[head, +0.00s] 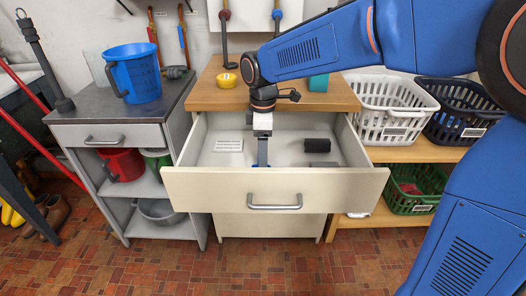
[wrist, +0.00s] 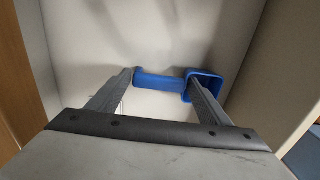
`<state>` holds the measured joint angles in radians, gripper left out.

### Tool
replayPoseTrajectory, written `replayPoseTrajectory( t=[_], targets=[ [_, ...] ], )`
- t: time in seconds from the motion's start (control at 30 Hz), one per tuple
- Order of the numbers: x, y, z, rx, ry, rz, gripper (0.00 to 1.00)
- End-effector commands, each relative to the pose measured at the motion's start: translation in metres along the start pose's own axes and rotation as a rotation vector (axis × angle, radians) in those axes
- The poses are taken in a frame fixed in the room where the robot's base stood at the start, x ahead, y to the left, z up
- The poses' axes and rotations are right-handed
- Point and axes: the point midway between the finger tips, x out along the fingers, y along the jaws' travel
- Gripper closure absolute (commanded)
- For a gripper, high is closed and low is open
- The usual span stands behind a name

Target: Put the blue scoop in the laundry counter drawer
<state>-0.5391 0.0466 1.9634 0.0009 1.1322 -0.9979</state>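The open drawer (head: 275,190) is pulled out from the wood-topped counter (head: 200,95). My gripper (head: 262,160) reaches down into it, just behind its front panel. In the wrist view my gripper (wrist: 160,75) has its two fingers wide apart. The blue scoop (wrist: 160,84) lies across the space at the fingertips, its handle to the left and its square cup to the right, partly behind the right finger. It appears to lie on the pale drawer floor, not pinched. In the head view the drawer front hides most of the scoop.
A white card (head: 228,145) and a black item (head: 317,145) lie in the drawer. A blue jug (head: 137,74) stands on the left bench. A white basket (head: 390,103) and a dark basket (head: 462,110) stand at right.

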Motion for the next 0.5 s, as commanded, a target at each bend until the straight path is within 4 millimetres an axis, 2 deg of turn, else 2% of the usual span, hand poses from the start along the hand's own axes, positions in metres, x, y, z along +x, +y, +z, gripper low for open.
replayPoseTrajectory(
  t=[0.37, 0.5],
  targets=[
    [-0.002, 0.000, 0.000, 0.000, 0.000, 0.000, 0.15],
    [-0.013, 0.001, 0.000, 0.000, 0.001, 0.002, 0.15]
  ],
)
